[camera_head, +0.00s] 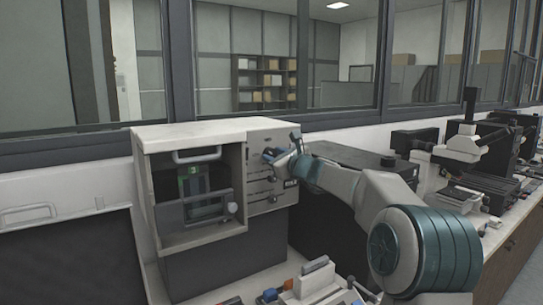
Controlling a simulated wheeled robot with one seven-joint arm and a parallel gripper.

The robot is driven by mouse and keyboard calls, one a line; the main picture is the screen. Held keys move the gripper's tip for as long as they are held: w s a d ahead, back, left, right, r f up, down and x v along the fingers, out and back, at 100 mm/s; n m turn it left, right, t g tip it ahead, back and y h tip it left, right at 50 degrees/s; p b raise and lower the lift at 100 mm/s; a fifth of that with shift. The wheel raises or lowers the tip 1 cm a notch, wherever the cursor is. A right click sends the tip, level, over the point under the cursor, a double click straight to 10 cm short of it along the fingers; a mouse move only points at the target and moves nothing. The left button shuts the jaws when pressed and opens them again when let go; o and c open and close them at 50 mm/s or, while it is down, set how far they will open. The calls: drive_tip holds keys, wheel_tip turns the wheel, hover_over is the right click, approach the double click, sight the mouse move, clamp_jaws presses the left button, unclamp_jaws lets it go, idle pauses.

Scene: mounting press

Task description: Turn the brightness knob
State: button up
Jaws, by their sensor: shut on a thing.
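The mounting press (192,136) is a pale box on the bench, left of centre, with an open front bay and a control panel (259,197) on its right side. My gripper (270,155) is at the upper part of this panel, reached from the right. It is shut on a small part there, which I take to be the brightness knob. The knob itself is mostly hidden by my gripper, and its angle cannot be seen. Lower on the panel are several small dark controls and a label.
A dark box (345,157) stands behind my arm. Several small tools and parts (310,283) lie in front of the press. A microscope-like device (466,145) and other equipment fill the bench at right. Windows run behind the bench.

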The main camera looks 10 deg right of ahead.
drive_tip(key=shift+f+m+p, duration=0.2)
drive_tip(key=shift+m+p, duration=0.55)
drive_tip(key=shift+m, duration=1.4)
drive_tip(key=shift+f+m+p, duration=0.2)
drive_tip(key=shift+m+p, duration=0.5)
drive_tip(key=shift+m, duration=1.45)
drive_tip(key=o, duration=1)
drive_tip(key=shift+a, duration=0.15)
drive_tip(key=shift+r, duration=0.2)
drive_tip(key=shift+s+d, duration=0.1)
drive_tip(key=shift+d, duration=0.1)
drive_tip(key=b+v, duration=0.3)
drive_tip(key=v, duration=1)
drive_tip(key=shift+s, duration=0.35)
